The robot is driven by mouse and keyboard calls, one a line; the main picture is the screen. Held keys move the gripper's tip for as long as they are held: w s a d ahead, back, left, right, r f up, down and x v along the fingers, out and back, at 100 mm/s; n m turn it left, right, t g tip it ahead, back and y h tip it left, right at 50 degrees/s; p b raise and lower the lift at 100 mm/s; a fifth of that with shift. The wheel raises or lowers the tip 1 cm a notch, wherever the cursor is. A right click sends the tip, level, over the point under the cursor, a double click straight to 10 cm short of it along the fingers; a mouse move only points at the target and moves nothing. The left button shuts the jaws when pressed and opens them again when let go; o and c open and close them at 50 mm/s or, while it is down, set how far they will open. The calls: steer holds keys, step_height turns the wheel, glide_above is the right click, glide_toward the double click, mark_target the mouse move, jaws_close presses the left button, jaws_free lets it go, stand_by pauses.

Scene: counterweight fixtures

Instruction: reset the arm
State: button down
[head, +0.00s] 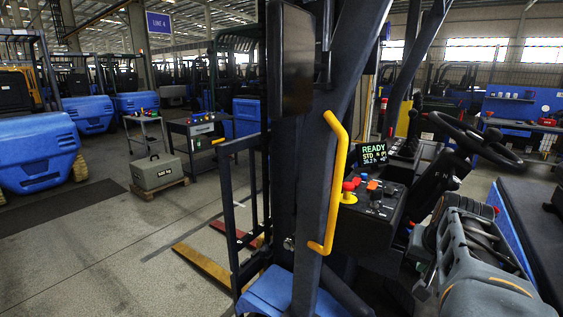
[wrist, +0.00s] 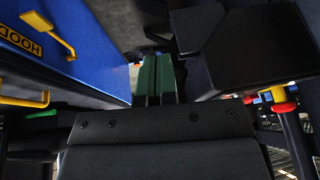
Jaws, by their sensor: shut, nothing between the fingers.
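My gripper (wrist: 157,80) shows in the wrist view at the upper middle. Its two green fingers lie side by side, shut, with nothing between them. A blue panel marked HOOD (wrist: 70,50) with yellow handles is to the left of the fingers. A black box-shaped part (wrist: 255,50) is to the right of them. In the head view I cannot make out my gripper's fingers.
In the head view a dark mast post with a yellow grab handle (head: 334,185) stands close in front. A control console (head: 370,208) and a steering wheel (head: 470,138) are right of it. A grey case (head: 157,172) sits on a pallet. Open floor lies at left.

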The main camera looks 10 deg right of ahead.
steer(key=a+f+n+y, duration=0.1)
steer(key=a+f+n, duration=0.3)
steer(key=a, duration=0.8)
steer(key=s+a+f+n+y+p, duration=0.1)
steer(key=a+f+n, duration=0.3)
steer(key=a, duration=0.8)
steer(key=shift+s+f+n+g, duration=0.15)
steer(key=shift+f+n+g, duration=0.15)
steer(key=shift+f+n, duration=0.15)
steer(key=c, duration=1.8)
jaws_free()
